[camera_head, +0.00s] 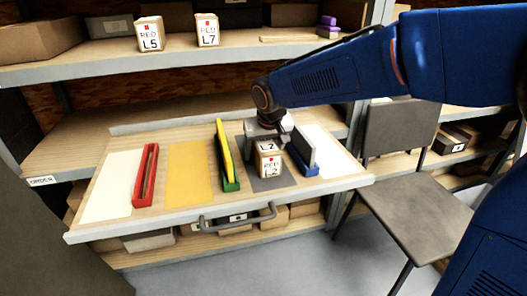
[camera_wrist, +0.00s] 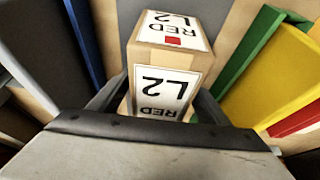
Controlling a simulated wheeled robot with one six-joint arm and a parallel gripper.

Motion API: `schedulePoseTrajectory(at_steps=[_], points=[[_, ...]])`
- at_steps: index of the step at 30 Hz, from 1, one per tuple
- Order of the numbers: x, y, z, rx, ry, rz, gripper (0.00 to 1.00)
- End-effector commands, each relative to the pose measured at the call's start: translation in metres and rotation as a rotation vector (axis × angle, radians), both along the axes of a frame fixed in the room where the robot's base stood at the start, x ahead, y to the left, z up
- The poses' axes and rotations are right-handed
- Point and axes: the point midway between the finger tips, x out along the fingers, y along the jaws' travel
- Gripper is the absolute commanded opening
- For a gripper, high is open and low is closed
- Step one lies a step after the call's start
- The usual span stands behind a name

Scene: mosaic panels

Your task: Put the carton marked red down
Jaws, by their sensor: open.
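A cardboard carton (camera_head: 270,166) with white labels reading RED L2 and a small red square stands upright on the dark grey panel (camera_head: 252,183) of the pull-out tray (camera_head: 150,224). The same carton (camera_wrist: 172,52) fills the middle of the wrist view. My gripper (camera_head: 267,138) is directly over and behind it. Its two dark fingers show on either side of the carton in the wrist view, apart from each other. Whether either finger touches the carton is hard to tell. The carton's underside is hidden.
A green holder with a yellow plate (camera_head: 225,156) stands left of the carton; a blue holder with a grey plate (camera_head: 302,150) stands close on its right. A red holder (camera_head: 146,176) is further left. Cartons marked RED L5 (camera_head: 150,34) and RED L7 (camera_head: 207,30) stand on the upper shelf.

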Motion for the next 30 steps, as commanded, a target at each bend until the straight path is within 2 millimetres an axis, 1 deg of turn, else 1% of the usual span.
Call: schedulePoseTrajectory(at_steps=[5,15,21,25,30], points=[[-0.005,-0.001,0.014,0.001,-0.002,0.000,0.70],[-0.028,-0.008,0.074,0.003,-0.002,0.001,0.70],[-0.039,-0.011,0.101,0.001,-0.002,0.000,0.70],[-0.043,-0.012,0.110,0.001,-0.002,0.000,0.70],[-0.044,-0.013,0.113,0.000,0.000,0.000,0.70]])
